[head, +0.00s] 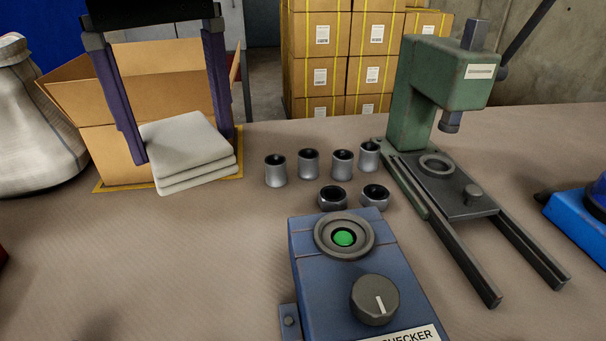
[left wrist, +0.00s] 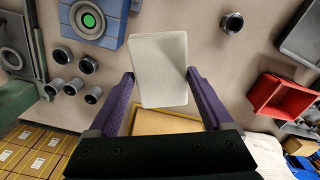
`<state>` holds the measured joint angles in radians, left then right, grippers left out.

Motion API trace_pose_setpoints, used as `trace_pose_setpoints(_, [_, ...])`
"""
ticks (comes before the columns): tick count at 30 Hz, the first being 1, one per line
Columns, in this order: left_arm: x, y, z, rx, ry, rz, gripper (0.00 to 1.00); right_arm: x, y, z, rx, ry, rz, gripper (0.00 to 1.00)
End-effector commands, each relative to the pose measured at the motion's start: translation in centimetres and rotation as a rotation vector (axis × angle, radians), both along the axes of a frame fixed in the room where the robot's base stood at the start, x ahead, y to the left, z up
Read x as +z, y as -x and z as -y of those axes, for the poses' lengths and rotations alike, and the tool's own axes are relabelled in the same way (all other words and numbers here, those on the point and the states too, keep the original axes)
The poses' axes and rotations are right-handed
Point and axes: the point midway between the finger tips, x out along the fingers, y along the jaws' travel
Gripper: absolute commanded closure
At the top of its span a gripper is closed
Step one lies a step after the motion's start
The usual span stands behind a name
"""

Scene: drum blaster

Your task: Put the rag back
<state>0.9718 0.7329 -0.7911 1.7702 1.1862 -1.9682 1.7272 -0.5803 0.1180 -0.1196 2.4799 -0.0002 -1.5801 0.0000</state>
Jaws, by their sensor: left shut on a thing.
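The rag (head: 190,158) is a pale, folded stack of layers. My left gripper (head: 184,148) comes down from the top with its two purple fingers on either side of the rag and is shut on it. The rag is in front of the open cardboard box (head: 112,150) and hides part of its front; I cannot tell how high it is above the table. In the left wrist view the rag (left wrist: 160,68) sits between the fingertips, with the box (left wrist: 165,122) below it. My right gripper is in neither view.
A blue checker (head: 330,270) with a green light stands front centre. Several metal cups (head: 308,165) and two dark rings stand behind it. A green press (head: 440,75) is at right, a pale sack (head: 35,130) at left. The table's front left is mostly clear.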

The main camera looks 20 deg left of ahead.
Motion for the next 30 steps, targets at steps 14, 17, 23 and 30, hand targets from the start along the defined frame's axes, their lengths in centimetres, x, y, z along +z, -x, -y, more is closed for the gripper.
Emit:
trace_pose_setpoints(14, [-13.0, 0.1, -0.1, 0.002, -0.004, -0.005, 0.61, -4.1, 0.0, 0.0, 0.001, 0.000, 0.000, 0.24])
trace_pose_setpoints(17, [-14.6, 0.1, 0.0, 0.000, -0.002, -0.002, 0.61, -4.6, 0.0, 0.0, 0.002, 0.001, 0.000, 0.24])
trace_pose_setpoints(23, [-16.0, 0.1, 0.0, 0.000, -0.002, -0.001, 0.61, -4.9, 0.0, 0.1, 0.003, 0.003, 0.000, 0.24])
trace_pose_setpoints(30, [-19.6, 0.1, -0.1, 0.002, -0.003, -0.003, 0.61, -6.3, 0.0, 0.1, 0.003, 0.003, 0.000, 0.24])
